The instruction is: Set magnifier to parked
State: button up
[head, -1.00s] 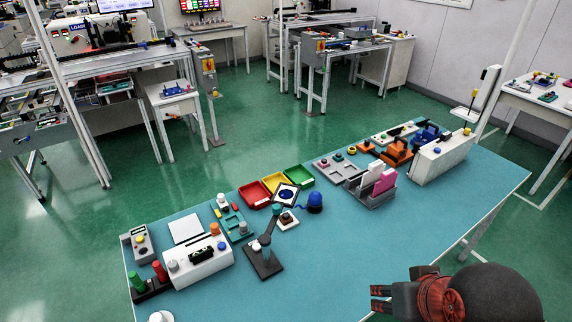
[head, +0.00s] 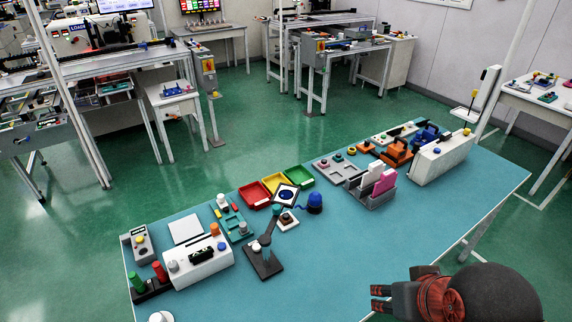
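The magnifier (head: 287,197) is a square dark-and-white head with a round blue-looking lens. It sits at the end of a jointed grey and teal arm (head: 267,232) that rises from a dark base plate (head: 263,262) on the teal table. The head is held out toward the back, over a small white block with a brown part (head: 287,220). My gripper (head: 378,298) is at the lower right, near the table's front edge, far from the magnifier. Two dark red-marked fingers show apart with nothing between them.
Red, yellow and green trays (head: 301,177) stand behind the magnifier, and a blue dome (head: 315,202) is right beside it. A white control box (head: 198,262) is at left. A grey rack with pink and white plates (head: 371,191) stands right. The table (head: 350,250) is clear at front centre.

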aim_at(285, 195)
jog(key=i+j+u, duration=0.25)
jog(key=u, duration=0.15)
jog(key=i+j+u, duration=0.35)
